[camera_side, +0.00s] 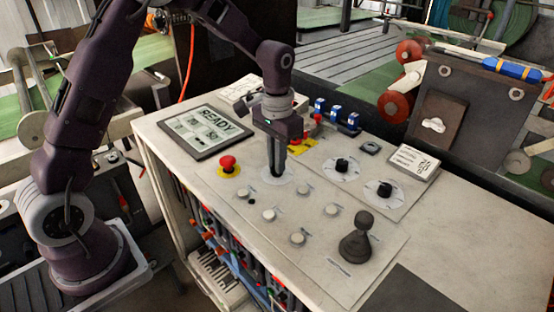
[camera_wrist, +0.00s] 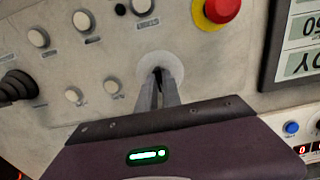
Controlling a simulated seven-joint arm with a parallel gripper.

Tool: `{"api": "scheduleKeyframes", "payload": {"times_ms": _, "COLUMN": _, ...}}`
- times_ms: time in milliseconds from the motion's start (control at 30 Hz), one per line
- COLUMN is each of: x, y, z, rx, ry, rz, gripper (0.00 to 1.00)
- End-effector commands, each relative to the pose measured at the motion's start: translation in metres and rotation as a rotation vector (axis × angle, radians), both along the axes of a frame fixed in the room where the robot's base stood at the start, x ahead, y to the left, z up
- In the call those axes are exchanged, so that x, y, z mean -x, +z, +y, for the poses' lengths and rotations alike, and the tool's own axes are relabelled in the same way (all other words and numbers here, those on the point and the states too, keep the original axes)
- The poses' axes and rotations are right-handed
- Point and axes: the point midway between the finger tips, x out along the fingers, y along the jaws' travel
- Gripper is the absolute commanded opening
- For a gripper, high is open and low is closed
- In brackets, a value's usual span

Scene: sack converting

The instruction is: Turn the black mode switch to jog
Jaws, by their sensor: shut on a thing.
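The black mode switch (camera_wrist: 157,72) sits on a round pale dial plate (camera_wrist: 174,62) on the control panel. My gripper (camera_side: 277,172) points straight down over it, and its fingers are closed on the switch. In the wrist view the gripper fingers (camera_wrist: 160,84) come together on the switch knob at the plate's middle. The fingers hide most of the knob, so I cannot read which mode it points to. In the side view the plate (camera_side: 290,181) shows around the fingertips.
A red emergency button (camera_side: 228,162) on a yellow base stands left of my gripper. Two black knobs (camera_side: 343,165) (camera_side: 385,188) on white dials are to the right. Several white push buttons (camera_side: 268,215) and a black joystick (camera_side: 362,235) are in front. A READY screen (camera_side: 206,130) lies behind left.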

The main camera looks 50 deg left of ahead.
Motion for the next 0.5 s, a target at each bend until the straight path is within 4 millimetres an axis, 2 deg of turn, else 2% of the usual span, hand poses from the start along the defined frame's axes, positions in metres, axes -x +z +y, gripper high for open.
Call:
{"api": "scheduleKeyframes", "payload": {"times_ms": 367, "x": -0.0004, "y": 0.0009, "z": -0.0001, "rx": 0.0, "ry": -0.002, "rz": -0.002, "gripper": 0.0}}
{"api": "scheduleKeyframes", "payload": {"times_ms": 400, "x": -0.0004, "y": 0.0009, "z": -0.0001, "rx": 0.0, "ry": -0.002, "rz": -0.002, "gripper": 0.17}}
{"api": "scheduleKeyframes", "payload": {"times_ms": 467, "x": -0.0004, "y": 0.0008, "z": -0.0001, "rx": 0.0, "ry": -0.002, "rz": -0.002, "gripper": 0.29}}
{"api": "scheduleKeyframes", "payload": {"times_ms": 500, "x": -0.0004, "y": 0.0007, "z": -0.0001, "rx": 0.0, "ry": -0.002, "rz": -0.002, "gripper": 0.31}}
